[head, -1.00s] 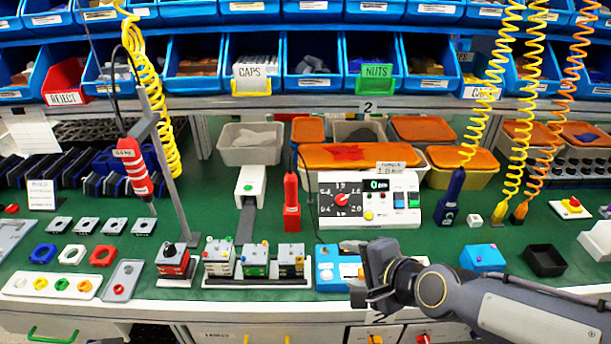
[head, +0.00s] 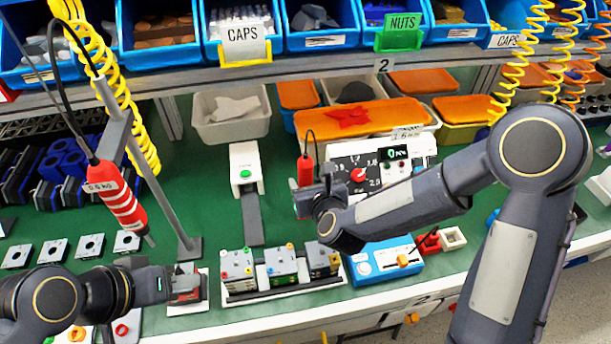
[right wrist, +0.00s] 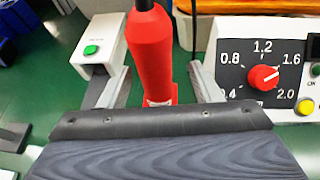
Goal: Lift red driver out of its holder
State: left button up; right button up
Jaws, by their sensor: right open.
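The red driver (head: 305,170) stands upright at the back of the green bench, a dark cable at its top. In the right wrist view the red driver (right wrist: 150,55) is large and central. My right gripper (head: 306,197) is at the driver, with one pale finger on each side of its body in the right wrist view (right wrist: 152,80). The jaws are open, and contact cannot be told.
A dial panel (head: 362,160) stands just right of the driver, and a white box with a green button (head: 245,170) to its left. A red-striped tool (head: 120,197) hangs from a stand at the left. A block tray (head: 282,275) and blue box (head: 378,262) are in front.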

jog(key=shift+p+x, duration=0.4)
jog(key=shift+x, duration=1.55)
jog(key=shift+a+r, duration=0.2)
grip_shut()
